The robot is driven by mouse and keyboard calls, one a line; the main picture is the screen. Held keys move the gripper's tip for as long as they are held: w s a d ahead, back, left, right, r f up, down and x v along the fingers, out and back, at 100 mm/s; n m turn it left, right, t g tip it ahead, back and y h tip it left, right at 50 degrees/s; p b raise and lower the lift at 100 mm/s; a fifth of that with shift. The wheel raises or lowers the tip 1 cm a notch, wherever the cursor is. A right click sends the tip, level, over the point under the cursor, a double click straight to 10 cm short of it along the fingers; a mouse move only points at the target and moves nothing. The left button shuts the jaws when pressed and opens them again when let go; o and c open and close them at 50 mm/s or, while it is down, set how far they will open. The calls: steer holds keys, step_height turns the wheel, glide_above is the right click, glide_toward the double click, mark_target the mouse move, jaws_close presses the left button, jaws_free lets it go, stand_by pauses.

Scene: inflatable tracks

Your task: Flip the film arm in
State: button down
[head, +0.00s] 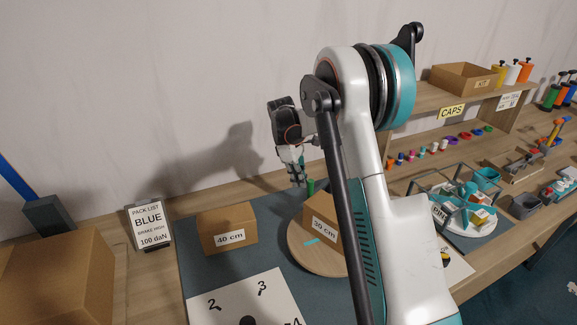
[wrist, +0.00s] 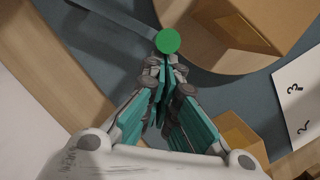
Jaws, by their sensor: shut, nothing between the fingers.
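A green round knob (wrist: 167,41) shows just past my fingertips in the wrist view. A dark grey bar (wrist: 118,17), which looks like the film arm, runs from the upper left towards the knob. In the head view a small green post (head: 310,187) stands behind the 39 cm box, close to my gripper (head: 299,182). My gripper (wrist: 165,66) is shut and empty, pointing down beside the knob. I cannot tell whether the fingers touch it. My own arm hides much of the film arm in the head view.
A cardboard box (head: 322,222) sits on a round wooden turntable (head: 296,250). A 40 cm box (head: 226,228) stands to its left, with a numbered white sheet (head: 262,302) in front. A pack list sign (head: 149,228) and large carton (head: 60,280) stand left. Shelves with caps are right.

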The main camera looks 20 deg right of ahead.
steer(key=shift+s, duration=0.1)
steer(key=v, duration=1.2)
stand_by(0.4)
